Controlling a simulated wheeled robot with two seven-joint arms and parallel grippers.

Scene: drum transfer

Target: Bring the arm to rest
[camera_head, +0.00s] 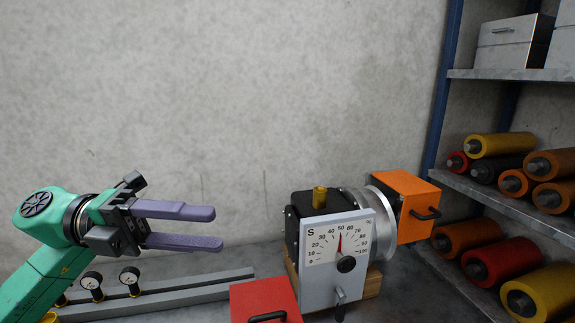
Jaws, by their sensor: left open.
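My left arm comes in from the lower left in teal. Its left gripper (181,227) has two purple fingers that point right, parallel and apart, with nothing between them. The gripper is open and hangs in the air left of the dial unit, not touching it. My right gripper is not in view.
A dial unit (322,268) stands at lower centre, with an orange box (403,205) behind it at right and a red box (265,301) in front at left. Gauges (92,281) and metal rails (190,291) lie below my arm. A shelf (505,190) holds several rollers at right.

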